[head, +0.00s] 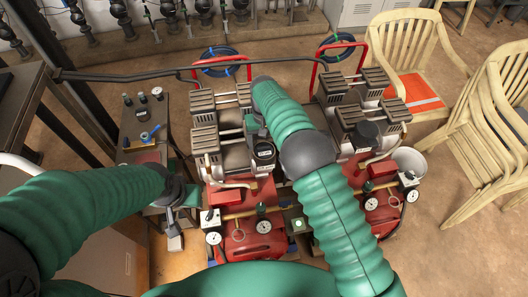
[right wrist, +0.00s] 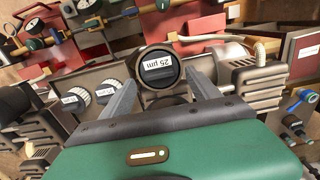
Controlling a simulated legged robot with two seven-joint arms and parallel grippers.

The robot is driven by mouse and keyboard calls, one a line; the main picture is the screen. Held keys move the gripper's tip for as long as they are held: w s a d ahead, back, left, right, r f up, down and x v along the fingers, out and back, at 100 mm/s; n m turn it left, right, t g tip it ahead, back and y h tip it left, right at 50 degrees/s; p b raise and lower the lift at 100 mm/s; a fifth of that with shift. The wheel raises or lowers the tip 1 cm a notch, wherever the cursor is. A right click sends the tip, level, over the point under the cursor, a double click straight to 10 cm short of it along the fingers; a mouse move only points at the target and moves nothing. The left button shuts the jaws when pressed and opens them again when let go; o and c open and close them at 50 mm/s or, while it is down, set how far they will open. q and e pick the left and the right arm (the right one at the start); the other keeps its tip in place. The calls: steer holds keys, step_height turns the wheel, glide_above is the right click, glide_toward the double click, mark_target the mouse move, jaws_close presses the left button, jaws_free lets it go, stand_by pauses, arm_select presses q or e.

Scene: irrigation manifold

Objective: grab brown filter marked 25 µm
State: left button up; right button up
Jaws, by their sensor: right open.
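A round dark filter (right wrist: 176,72) with a white label reading 25 µm sits in the middle of the right wrist view. The label appears upside down. In the head view a dark round cap with a pale label (head: 263,151) stands on the left machine and seems to be this filter. My right gripper (right wrist: 160,75) is open, with one finger on each side of the filter's lower part. I cannot tell whether the fingers touch it. My left gripper (head: 174,228) hangs low at the left, small and partly hidden, by the side table.
Two smaller knurled caps with labels (right wrist: 90,95) stand left of my right gripper. Ribbed grey blocks (right wrist: 260,80) flank the filter. A second red machine (head: 372,200) stands at the right. A side table (head: 145,115) holds small parts.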

step_height(320, 180, down, 2)
steer(key=shift+w+f, duration=0.1)
jaws_close()
stand_by(0.5)
